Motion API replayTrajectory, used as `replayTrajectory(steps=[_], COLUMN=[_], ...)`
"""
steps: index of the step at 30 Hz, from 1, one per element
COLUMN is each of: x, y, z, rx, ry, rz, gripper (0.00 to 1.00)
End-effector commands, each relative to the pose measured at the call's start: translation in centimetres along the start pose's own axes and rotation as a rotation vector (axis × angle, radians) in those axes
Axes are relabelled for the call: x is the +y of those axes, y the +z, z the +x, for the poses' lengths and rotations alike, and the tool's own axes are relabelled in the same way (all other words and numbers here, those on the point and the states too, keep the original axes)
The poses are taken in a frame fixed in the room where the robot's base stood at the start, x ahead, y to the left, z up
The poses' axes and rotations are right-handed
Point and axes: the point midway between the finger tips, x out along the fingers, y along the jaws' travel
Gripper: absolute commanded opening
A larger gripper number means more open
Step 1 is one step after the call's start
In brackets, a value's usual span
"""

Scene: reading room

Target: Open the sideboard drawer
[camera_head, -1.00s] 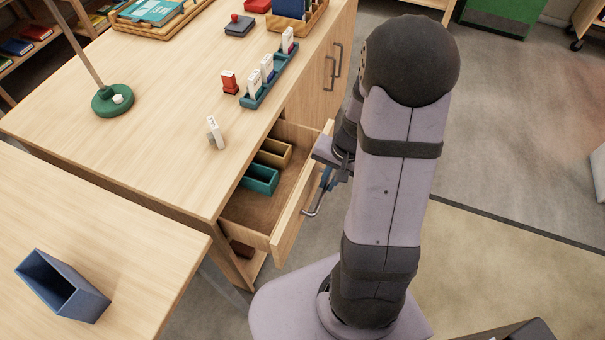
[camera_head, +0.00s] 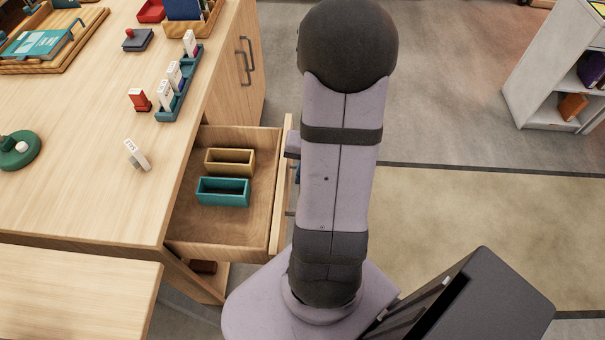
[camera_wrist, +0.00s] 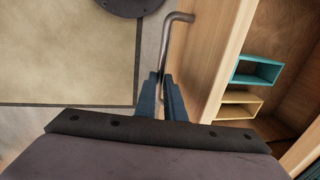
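The sideboard (camera_head: 226,75) is light wood, and its drawer (camera_head: 265,190) stands well open. Inside the drawer are a tan bin (camera_head: 230,169) and a teal bin (camera_head: 222,199). In the wrist view the drawer front (camera_wrist: 215,65) is beside my gripper (camera_wrist: 161,80). The grey metal bar handle (camera_wrist: 170,42) runs down between its two blue fingers, which are close around it. In the head view my arm hides most of the gripper and the handle.
Stamps stand in a teal rack (camera_head: 182,95) on the sideboard top, with a loose white stamp (camera_head: 137,154) near the edge. A lower table (camera_head: 80,295) is at the front left. A white shelf (camera_head: 555,70) stands far right; open floor lies between.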

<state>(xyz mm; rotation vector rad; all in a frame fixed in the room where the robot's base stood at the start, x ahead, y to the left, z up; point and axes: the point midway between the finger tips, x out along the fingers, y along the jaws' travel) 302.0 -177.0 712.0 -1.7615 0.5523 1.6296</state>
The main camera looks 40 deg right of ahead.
Motion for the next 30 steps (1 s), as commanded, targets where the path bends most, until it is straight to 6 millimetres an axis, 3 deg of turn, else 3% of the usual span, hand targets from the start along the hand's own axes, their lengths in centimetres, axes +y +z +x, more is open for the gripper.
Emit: replayTrajectory(steps=[1,3,14,30], x=[-0.1,-0.1,-0.1,-0.1], y=[-0.1,-0.1,-0.1,-0.1], z=[-0.1,-0.1,-0.4,-6.7], rx=[0.001,0.001,0.003,0.003], ry=[-0.001,-0.001,-0.001,-0.001], rz=[-0.001,0.000,0.000,0.000], gripper=[0.19,0.28,0.28,0.28])
